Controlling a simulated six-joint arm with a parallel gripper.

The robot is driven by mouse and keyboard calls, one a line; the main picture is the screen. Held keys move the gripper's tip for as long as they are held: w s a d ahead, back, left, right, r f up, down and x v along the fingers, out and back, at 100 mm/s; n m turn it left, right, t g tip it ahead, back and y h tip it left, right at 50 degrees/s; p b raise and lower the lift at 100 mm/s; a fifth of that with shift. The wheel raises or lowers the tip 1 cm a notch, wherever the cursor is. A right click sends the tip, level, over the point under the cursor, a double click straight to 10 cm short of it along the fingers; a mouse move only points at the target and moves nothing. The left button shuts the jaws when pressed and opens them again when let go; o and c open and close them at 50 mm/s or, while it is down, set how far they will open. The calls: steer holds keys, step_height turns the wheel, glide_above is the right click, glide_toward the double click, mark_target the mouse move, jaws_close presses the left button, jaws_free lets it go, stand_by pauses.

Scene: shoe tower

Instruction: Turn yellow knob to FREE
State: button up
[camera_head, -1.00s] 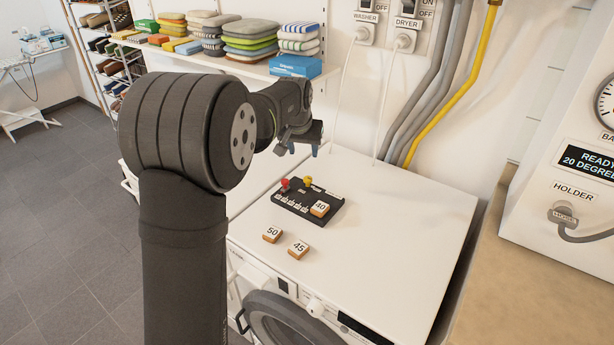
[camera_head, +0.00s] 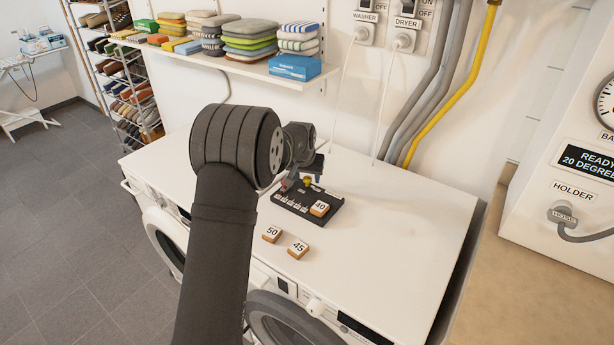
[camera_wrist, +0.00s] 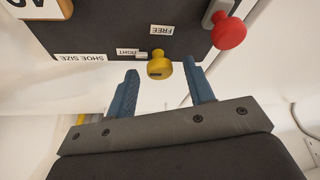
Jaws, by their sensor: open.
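The yellow knob (camera_wrist: 160,69) stands on a dark panel (camera_wrist: 105,38) in the wrist view, with a small dark mark on its face. A FREE label (camera_wrist: 161,30) and a partly hidden label reading "IGHT" (camera_wrist: 127,52) are near it. My gripper (camera_wrist: 161,76) is open, with one blue finger on each side of the knob and a gap visible to each. In the head view the yellow knob (camera_head: 307,181) shows just below my gripper (camera_head: 300,179), whose fingers are mostly hidden there. The knob's exact pointing direction is unclear.
A red knob (camera_wrist: 229,33) on a grey lever stands close to the yellow one. A block marked 40 (camera_head: 320,208) sits on the panel. Blocks marked 50 (camera_head: 272,234) and 45 (camera_head: 298,249) lie in front on the white machine top (camera_head: 400,225), which is clear to the right.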

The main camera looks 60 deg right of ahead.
steer(key=shift+c, duration=0.2)
steer(key=c, duration=0.9)
steer(key=shift+c, duration=0.2)
steer(key=shift+m, duration=0.4)
steer(key=m+g, duration=0.1)
steer(key=m, duration=0.1)
steer(key=m+g, duration=0.1)
steer(key=m, duration=0.1)
steer(key=shift+w+a, duration=0.1)
steer(key=shift+w, duration=0.1)
steer(key=m+g, duration=0.1)
steer(key=m, duration=0.4)
steer(key=shift+w+g, duration=0.15)
steer(key=shift+g, duration=0.25)
steer(key=m, duration=0.2)
steer(key=m+g+y, duration=0.1)
steer(key=m, duration=0.1)
steer(key=shift+w+d, duration=0.15)
steer(key=shift+d, duration=0.05)
steer(key=shift+m+g+y, duration=0.5)
steer(key=shift+m+y, duration=0.2)
steer(key=shift+m, duration=1.4)
